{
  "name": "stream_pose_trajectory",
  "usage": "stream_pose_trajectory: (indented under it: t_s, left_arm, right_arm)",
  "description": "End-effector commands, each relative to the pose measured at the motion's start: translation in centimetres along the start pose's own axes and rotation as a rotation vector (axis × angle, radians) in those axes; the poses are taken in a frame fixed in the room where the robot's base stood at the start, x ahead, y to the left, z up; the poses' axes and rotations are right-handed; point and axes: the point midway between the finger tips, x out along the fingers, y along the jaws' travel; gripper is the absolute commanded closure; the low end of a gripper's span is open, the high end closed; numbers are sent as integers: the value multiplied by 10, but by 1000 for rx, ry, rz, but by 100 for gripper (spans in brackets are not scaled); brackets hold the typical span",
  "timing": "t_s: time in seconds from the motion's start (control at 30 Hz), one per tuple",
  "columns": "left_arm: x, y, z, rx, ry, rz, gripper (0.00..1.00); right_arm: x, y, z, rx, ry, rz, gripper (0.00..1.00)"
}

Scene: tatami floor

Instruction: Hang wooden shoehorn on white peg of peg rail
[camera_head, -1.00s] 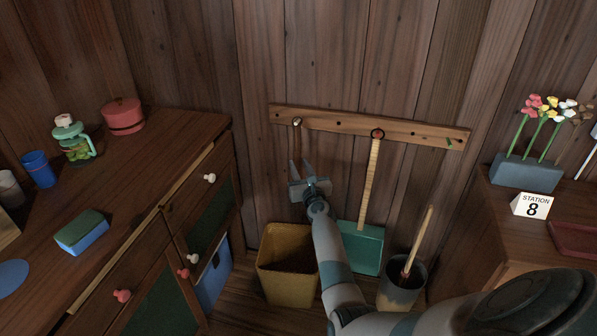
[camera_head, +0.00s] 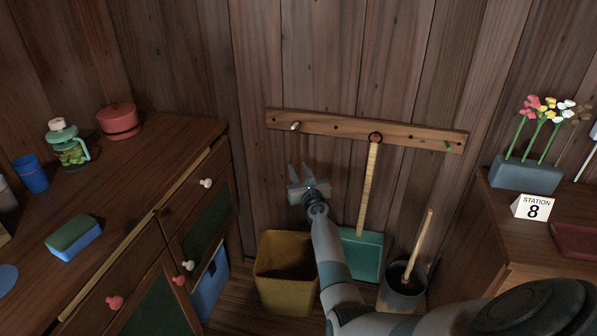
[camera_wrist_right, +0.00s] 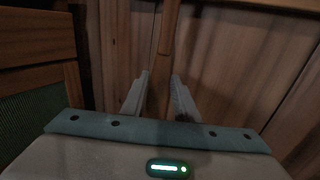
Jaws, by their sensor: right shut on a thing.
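The wooden shoehorn (camera_wrist_right: 167,42) stands upright between the fingers of my right gripper (camera_wrist_right: 158,95) in the right wrist view, its upper part rising out of the picture. In the head view my right gripper (camera_head: 302,172) is below the left end of the peg rail (camera_head: 340,124), its fingers pointing up. The white peg (camera_head: 295,126) sticks out near the rail's left end, above the gripper, and looks bare. My left gripper is not in view.
A teal dustpan (camera_head: 360,255) with a long handle hangs from the rail's middle peg. A yellow bin (camera_head: 285,285) and a dark bucket (camera_head: 403,283) with a wooden handle stand below. A cabinet (camera_head: 170,150) stands left, a counter (camera_head: 490,225) right.

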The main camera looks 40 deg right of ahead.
Motion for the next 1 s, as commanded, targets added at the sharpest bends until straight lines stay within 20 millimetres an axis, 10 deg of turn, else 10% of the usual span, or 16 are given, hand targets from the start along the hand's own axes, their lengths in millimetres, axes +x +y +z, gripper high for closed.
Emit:
stream_pose_trajectory:
  t_s: [0.47, 0.5, 0.57, 1.0]
  left_arm:
    - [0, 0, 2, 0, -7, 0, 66]
    - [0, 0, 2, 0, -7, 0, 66]
    - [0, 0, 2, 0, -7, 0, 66]
    - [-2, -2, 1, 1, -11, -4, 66]
  right_arm:
    - [0, 0, 0, 0, -1, 0, 98]
    - [0, 0, 0, 0, -1, 0, 63]
    - [0, 0, 0, 1, -1, 0, 51]
    - [-4, 0, 1, 1, 0, 0, 51]
